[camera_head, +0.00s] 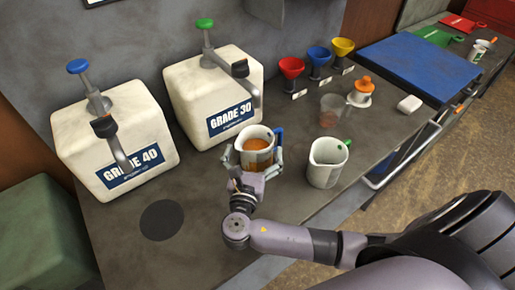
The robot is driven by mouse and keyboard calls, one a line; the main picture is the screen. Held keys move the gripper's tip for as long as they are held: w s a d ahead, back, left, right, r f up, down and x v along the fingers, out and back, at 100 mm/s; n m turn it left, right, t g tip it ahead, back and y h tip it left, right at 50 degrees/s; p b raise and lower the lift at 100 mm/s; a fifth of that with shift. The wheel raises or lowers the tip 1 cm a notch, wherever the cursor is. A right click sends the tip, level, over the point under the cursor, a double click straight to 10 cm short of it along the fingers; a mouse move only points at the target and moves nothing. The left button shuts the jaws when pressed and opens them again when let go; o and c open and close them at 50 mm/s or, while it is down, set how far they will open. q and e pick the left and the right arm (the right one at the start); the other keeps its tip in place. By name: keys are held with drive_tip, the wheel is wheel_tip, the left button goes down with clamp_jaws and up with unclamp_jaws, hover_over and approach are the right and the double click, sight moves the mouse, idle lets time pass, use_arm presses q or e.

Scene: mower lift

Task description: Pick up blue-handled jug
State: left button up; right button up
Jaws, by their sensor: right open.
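The blue-handled jug (257,144) stands upright on the grey bench in front of the Grade 30 container. It is a white cup-like jug with orange-brown content, and its blue handle is on the right side. My right gripper (256,172) is open at the near side of the jug, with one finger to the left of its lower body and one to the right, below the handle. The fingers hide part of the jug's base, and I cannot tell whether they touch it. My left gripper is not in view.
A green-handled jug (325,163) stands close to the right. White Grade 30 (200,85) and Grade 40 (105,135) containers with pump spouts stand behind and left. A clear cup (331,110) and coloured funnels (318,57) are behind right. The bench's front left is clear around a dark disc (165,221).

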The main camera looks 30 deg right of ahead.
sight(259, 126)
drive_tip(key=p+x, duration=0.1)
drive_tip(key=x, duration=0.3)
drive_tip(key=shift+w+d+f, duration=0.15)
drive_tip(key=shift+w+d, duration=0.1)
drive_tip(key=shift+w, duration=0.1)
drive_tip(key=shift+w+d, duration=0.1)
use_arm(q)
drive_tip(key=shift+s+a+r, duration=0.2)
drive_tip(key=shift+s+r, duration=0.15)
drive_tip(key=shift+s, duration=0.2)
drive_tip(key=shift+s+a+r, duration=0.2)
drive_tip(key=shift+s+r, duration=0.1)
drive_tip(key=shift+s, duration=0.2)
use_arm(e)
drive_tip(key=shift+c, duration=0.4)
drive_tip(key=c, duration=0.8)
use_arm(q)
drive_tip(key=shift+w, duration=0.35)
use_arm(e)
drive_tip(key=c, duration=1)
